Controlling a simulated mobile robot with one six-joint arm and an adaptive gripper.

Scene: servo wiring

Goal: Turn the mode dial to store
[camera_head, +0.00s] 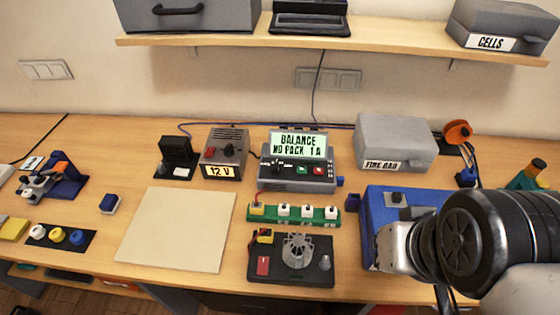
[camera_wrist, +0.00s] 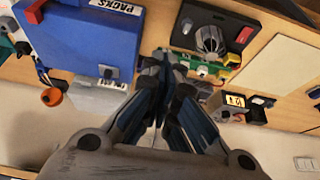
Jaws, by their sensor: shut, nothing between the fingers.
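The charger (camera_head: 298,184) stands at the middle of the bench, its lit screen (camera_head: 298,144) reading "BALANCE NO PACK 1A". Its dark mode dial (camera_head: 278,168) is on the left of the sloped front panel, beside a green and a red button. The dial's markings are too small to read. My gripper (camera_wrist: 165,62) is shut and empty in the wrist view, its fingertips together. In the head view my arm is at the right, over the blue box, well to the right of the dial. In the wrist view the fingers hide most of the charger, and I cannot make out the dial.
A green strip with white sockets (camera_head: 283,215) lies just before the charger, with a fan board (camera_head: 318,270) nearer. A 12 V supply (camera_head: 228,148) stands left, a fire bag box (camera_head: 395,138) right. The blue box (camera_head: 378,211) is under my arm. A shelf (camera_head: 400,38) overhangs the back.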

